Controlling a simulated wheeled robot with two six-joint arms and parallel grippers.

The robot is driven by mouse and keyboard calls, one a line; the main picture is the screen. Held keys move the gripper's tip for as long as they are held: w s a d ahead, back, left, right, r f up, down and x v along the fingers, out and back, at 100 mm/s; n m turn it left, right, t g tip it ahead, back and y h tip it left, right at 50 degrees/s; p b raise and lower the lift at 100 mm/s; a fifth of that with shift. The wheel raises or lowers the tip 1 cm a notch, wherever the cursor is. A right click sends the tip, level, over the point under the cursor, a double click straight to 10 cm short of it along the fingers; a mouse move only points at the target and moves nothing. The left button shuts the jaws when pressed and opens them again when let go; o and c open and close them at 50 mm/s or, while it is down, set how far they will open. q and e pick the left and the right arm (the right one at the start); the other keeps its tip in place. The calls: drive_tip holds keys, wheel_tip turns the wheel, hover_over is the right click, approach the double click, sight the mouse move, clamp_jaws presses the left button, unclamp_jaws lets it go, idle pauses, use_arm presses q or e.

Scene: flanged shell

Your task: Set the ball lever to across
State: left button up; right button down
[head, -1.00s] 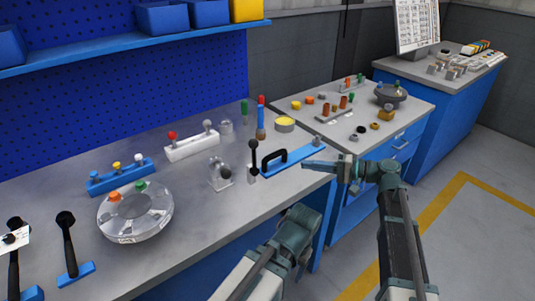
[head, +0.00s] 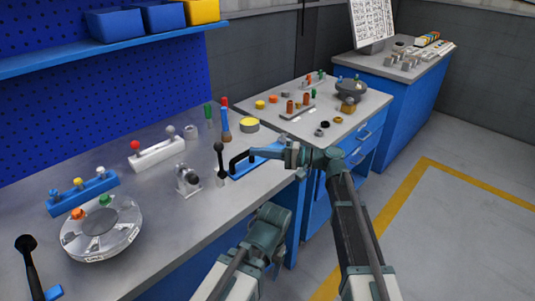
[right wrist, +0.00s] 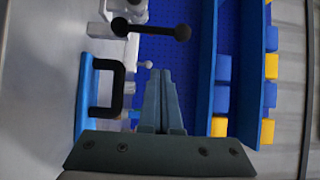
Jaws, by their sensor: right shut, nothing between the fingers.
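The black ball-topped lever (head: 220,158) stands upright on a small light block at the left end of a blue plate (head: 240,172) with a black handle, on the workbench. In the right wrist view a black lever with a ball end (right wrist: 155,29) lies across the picture above the fingertips, with the black handle (right wrist: 118,88) to their left. My right gripper (head: 252,153) is shut and empty, right of the lever and above the blue plate; its closed fingers (right wrist: 163,73) appear apart from the lever. My left gripper is out of view.
A metal bracket (head: 187,180) stands left of the lever, and a white block with red and grey knobs (head: 157,153) behind it. A round clear dial (head: 100,232) and a black lever (head: 30,265) are further left. A second bench (head: 355,103) is behind right.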

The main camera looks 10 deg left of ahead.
sight(221, 157)
drive_tip(key=s+a, duration=0.2)
drive_tip(key=a, duration=0.5)
drive_tip(key=shift+a, duration=0.2)
drive_tip(key=shift+s, duration=0.1)
drive_tip(key=shift+s+a+r+n+p, duration=0.2)
drive_tip(key=shift+n+p, duration=0.1)
drive_tip(key=shift+p, duration=0.3)
